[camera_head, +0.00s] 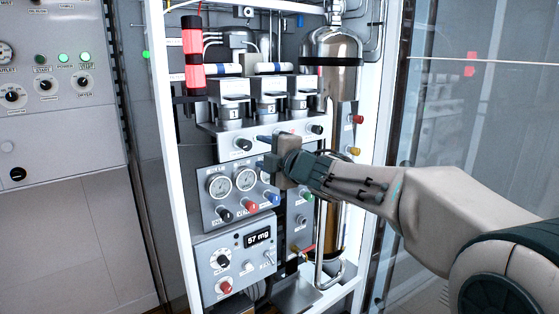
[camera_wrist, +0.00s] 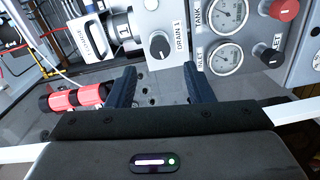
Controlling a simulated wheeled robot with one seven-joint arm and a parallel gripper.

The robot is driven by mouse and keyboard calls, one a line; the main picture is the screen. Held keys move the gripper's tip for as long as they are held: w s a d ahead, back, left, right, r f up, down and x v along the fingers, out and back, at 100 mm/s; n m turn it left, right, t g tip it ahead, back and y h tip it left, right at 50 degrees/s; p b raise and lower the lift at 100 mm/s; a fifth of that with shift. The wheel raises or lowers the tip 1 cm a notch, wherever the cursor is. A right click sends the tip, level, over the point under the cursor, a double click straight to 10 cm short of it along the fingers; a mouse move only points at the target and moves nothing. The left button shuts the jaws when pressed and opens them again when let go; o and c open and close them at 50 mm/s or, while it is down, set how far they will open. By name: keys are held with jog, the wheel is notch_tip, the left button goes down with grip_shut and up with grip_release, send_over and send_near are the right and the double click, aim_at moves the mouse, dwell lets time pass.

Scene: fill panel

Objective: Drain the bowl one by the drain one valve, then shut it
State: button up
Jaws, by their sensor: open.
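The drain one valve is a black round knob (camera_wrist: 160,45) on a grey panel, with the label DRAIN 1 beside it in the wrist view. It also shows in the head view as a dark knob (camera_head: 243,144) below bowl one (camera_head: 233,114), a metal cup marked 1. Bowl one is partly in the wrist view (camera_wrist: 122,26). My gripper (camera_head: 263,151) is open and empty, just right of the knob in the head view. In the wrist view the knob lies beyond and between the open fingertips (camera_wrist: 162,80), apparently apart from them. The liquid inside the bowl cannot be seen.
Bowls two (camera_head: 268,107) and three (camera_head: 298,103) stand beside bowl one. The gauge panel (camera_head: 210,207) with coloured knobs sits below the drain valves. A red cylinder (camera_head: 193,52) stands at upper left. A white frame post (camera_head: 168,150) edges the rig on the left.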

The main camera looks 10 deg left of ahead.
jog(key=v, duration=0.6)
jog(key=shift+d, duration=0.15)
jog(key=d+m+t+h+p, duration=0.35)
jog(key=d+m+h, duration=0.45)
jog(key=d, duration=0.4)
jog(key=s+d+f+m+g+h+p, duration=0.2)
jog(key=s+d+f+m+h, duration=0.1)
jog(key=d+m, duration=0.25)
jog(key=s+d+f+m+g+h+p, duration=0.25)
jog(key=s+d+m, duration=0.2)
jog(key=d, duration=0.25)
jog(key=s+d+f+m+g+p, duration=0.1)
jog(key=s+d+f+m+g, duration=0.1)
jog(key=s, duration=0.7)
jog(key=s+d+f+m+g+p, duration=0.2)
jog(key=s+f+m+g, duration=0.3)
jog(key=s, duration=0.5)
jog(key=shift+f+m+g, duration=0.3)
jog(key=shift+f+m, duration=0.6)
